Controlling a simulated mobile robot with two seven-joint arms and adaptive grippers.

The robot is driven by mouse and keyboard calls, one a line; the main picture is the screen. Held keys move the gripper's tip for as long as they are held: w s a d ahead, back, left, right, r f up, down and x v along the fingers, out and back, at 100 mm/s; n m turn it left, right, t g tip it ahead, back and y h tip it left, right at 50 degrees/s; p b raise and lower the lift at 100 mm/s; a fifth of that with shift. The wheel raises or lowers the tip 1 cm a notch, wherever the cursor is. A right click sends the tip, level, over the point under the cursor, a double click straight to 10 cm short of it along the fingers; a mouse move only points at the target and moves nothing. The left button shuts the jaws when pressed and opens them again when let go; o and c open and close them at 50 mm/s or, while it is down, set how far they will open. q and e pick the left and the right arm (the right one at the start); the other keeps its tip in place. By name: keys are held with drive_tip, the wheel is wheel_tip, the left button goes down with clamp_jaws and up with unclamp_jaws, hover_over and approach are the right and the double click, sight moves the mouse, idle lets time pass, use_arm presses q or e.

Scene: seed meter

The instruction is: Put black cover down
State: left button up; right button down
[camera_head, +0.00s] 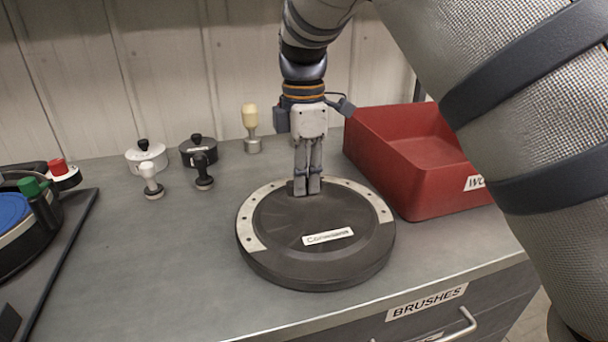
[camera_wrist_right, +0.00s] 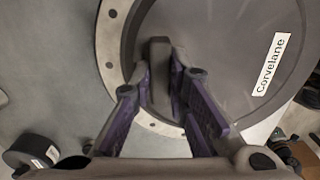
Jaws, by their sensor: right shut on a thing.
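The black cover (camera_head: 310,255) is a large round disc with a pale dotted rim band and a white label reading "Corvelane". It lies flat, on or very close to the grey worktop, in the middle of the head view. In the right wrist view the cover (camera_wrist_right: 215,60) fills the upper right. My right gripper (camera_head: 307,188) points straight down at the cover's far edge. In the right wrist view its fingers (camera_wrist_right: 162,95) are shut on a small upright tab of the cover. My left gripper is not in either view.
A red bin (camera_head: 395,165) stands close to the right of the cover. Small lidded pots (camera_head: 147,157) and knobbed tools (camera_head: 252,130) stand at the back left. A dark tray (camera_head: 65,235) with a blue-topped device is at far left. Worktop left of the cover is clear.

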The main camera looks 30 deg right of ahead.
drive_tip(key=shift+w+d, duration=0.1)
drive_tip(key=shift+d, duration=0.05)
drive_tip(key=c, duration=2)
unclamp_jaws()
drive_tip(key=shift+w+d+f, duration=0.1)
drive_tip(key=shift+w+f, duration=0.05)
drive_tip(key=o, duration=0.4)
drive_tip(key=shift+o, duration=0.2)
wheel_tip(320, 180, up, 12)
drive_tip(key=shift+r+b, duration=0.2)
drive_tip(key=shift+b, duration=0.15)
drive_tip(key=shift+w+f, duration=0.1)
